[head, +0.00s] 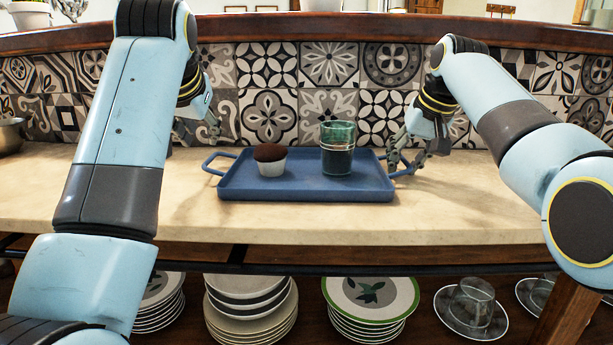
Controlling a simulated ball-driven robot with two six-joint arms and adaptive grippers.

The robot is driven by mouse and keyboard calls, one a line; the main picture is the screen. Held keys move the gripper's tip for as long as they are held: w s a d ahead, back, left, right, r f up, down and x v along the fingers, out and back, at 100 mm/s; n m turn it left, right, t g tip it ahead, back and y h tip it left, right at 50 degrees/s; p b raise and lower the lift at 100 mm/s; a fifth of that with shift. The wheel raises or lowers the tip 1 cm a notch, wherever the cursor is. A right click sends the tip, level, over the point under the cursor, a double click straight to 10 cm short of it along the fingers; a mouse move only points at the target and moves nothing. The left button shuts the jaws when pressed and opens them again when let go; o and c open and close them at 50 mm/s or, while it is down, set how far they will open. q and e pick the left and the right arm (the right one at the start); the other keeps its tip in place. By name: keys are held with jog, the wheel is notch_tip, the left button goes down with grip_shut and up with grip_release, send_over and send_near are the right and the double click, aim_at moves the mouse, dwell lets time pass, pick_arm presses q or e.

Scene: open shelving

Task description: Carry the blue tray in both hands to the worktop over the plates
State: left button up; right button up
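The blue tray (303,188) rests flat on the pale stone worktop (462,205), above the shelf with the plates. It carries a chocolate muffin in a white cup (271,159) on its left and a green-tinted glass with dark drink (337,148) on its right. Both stand upright. My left gripper (212,134) is above and behind the tray's left handle (213,162), apart from it, and looks open and empty. My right gripper (403,166) is at the right handle, with its fingers around or beside it; I cannot tell whether they press on it.
Below the worktop, stacks of plates (365,300) and bowls (248,290) stand on a wooden shelf, with a glass on a saucer (472,302) to the right. A patterned tile wall (300,75) closes the back. The worktop is clear right of the tray. A metal bowl (10,135) sits far left.

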jog(key=shift+s+r, duration=0.1)
jog(key=shift+r, duration=0.15)
pick_arm(q)
jog(key=shift+s+r, duration=0.35)
pick_arm(e)
jog(key=v, duration=1.1)
jog(key=shift+s, duration=0.15)
jog(key=shift+d+r, duration=0.1)
jog(key=shift+r, duration=0.05)
pick_arm(q)
jog(key=shift+f, duration=0.1)
